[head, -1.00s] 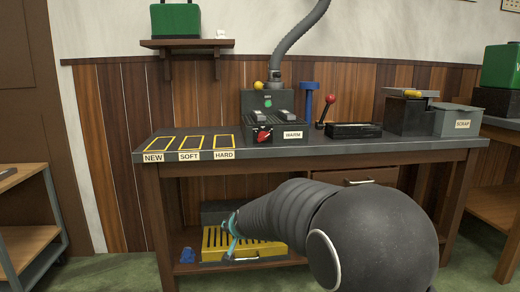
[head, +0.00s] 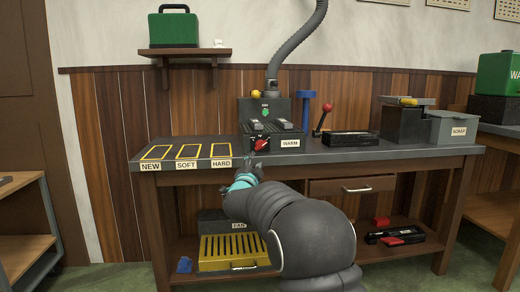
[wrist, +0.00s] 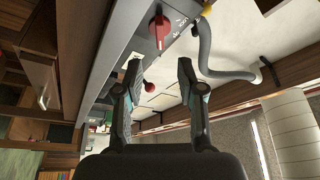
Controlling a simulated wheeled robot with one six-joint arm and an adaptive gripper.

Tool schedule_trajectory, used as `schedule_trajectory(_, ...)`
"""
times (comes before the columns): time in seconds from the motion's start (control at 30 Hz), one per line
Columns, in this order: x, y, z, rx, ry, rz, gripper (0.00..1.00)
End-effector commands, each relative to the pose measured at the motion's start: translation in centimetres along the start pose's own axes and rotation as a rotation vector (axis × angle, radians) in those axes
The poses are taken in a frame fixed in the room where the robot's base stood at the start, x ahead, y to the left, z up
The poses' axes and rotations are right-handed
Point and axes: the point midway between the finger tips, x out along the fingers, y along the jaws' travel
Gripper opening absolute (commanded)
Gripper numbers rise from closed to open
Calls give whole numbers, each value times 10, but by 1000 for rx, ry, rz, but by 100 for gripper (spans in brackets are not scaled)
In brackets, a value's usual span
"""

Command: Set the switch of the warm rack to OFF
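The warm rack (head: 278,128) is a dark unit on the workbench with a white WARM label (head: 290,143). Its red switch (head: 261,144) is on the front, left of the label. In the wrist view a red switch knob (wrist: 159,30) shows on a grey panel, with small white marks beside it too blurred to read. Which setting it points to I cannot tell. My gripper (head: 252,166) is just below the bench's front edge, under and slightly left of the switch. In the wrist view my gripper (wrist: 157,72) has its fingers apart, with nothing held; the knob lies beyond the fingertips.
NEW, SOFT and HARD trays (head: 187,152) lie left on the bench. A red-knobbed lever (head: 322,120) and a blue post (head: 306,108) stand right of the rack. A grey hose (head: 296,45) rises behind. The bench edge (head: 400,155) is close to my gripper.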

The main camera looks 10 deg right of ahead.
Motion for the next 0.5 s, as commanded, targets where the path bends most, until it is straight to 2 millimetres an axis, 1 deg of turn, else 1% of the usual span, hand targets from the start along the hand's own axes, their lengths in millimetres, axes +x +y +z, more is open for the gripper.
schedule_trajectory(0.03, 11, 0, -1, -1, 2, 1, 39)
schedule_trajectory(0.2, 41, 0, 0, -1, 0, 1, 39)
schedule_trajectory(0.4, 72, 0, 0, -1, -1, 0, 39)
schedule_trajectory(0.5, 84, 0, 0, -1, -1, 1, 39)
